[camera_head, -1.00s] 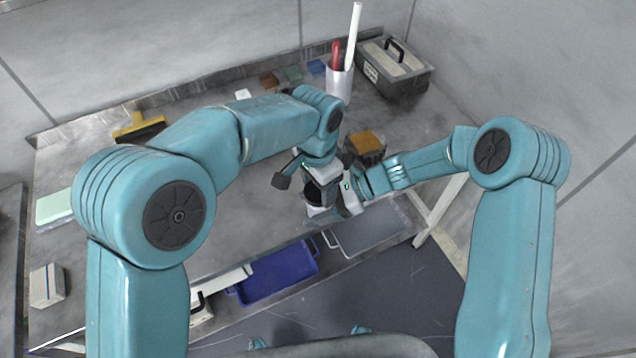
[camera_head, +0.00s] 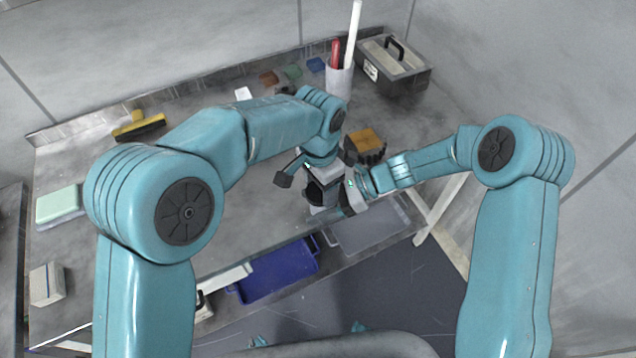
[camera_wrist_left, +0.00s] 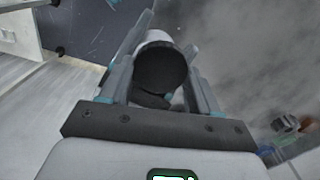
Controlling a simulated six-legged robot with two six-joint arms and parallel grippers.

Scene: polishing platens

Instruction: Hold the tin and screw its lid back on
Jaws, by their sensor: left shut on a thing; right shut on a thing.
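The tin (camera_wrist_left: 152,38) is a pale cylinder, and in the left wrist view its dark round lid (camera_wrist_left: 160,67) faces the camera at its near end. The lid lies between the fingers of my left gripper (camera_wrist_left: 165,80), which is shut on it from above. In the head view my left gripper (camera_head: 320,184) hangs over the pale tin (camera_head: 318,209) above the table's front edge. My right gripper (camera_head: 336,206) comes in from the right and is shut on the tin. Lid and tin look in line; their seam is hidden, so I cannot tell how they meet.
A dark block with an orange-brown top (camera_head: 364,146) stands close behind my right gripper. A blue tray (camera_head: 278,273) and a grey tray (camera_head: 368,228) are at the front edge. A white cup (camera_head: 340,80) with tools and a grey toolbox (camera_head: 394,68) stand behind.

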